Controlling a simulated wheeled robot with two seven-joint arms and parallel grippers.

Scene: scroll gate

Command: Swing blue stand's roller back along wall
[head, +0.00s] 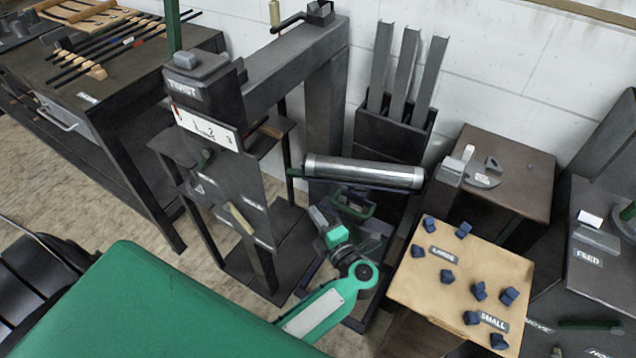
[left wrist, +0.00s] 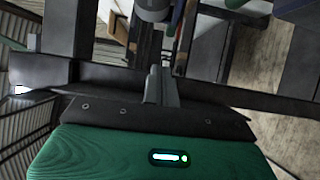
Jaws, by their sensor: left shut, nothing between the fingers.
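The roller (head: 362,172) is a silver cylinder with dark ends, lying nearly level across the middle of the head view. Its left end is near the dark gate frame and its right end is near a small dark post. The dark blue stand (head: 352,207) shows below it, partly hidden by my arm. My left gripper (head: 318,216) is below the roller's left half, and seems apart from it. Its fingers are together and empty; they also show in the left wrist view (left wrist: 161,84). My right gripper is in neither view.
The tall dark gate frame (head: 325,105) stands left of the roller. A bin with upright grey strips (head: 405,70) stands behind, against the white wall (head: 490,60). A tan sorting board (head: 420,280) with several blue pieces is at the right, close to my left arm.

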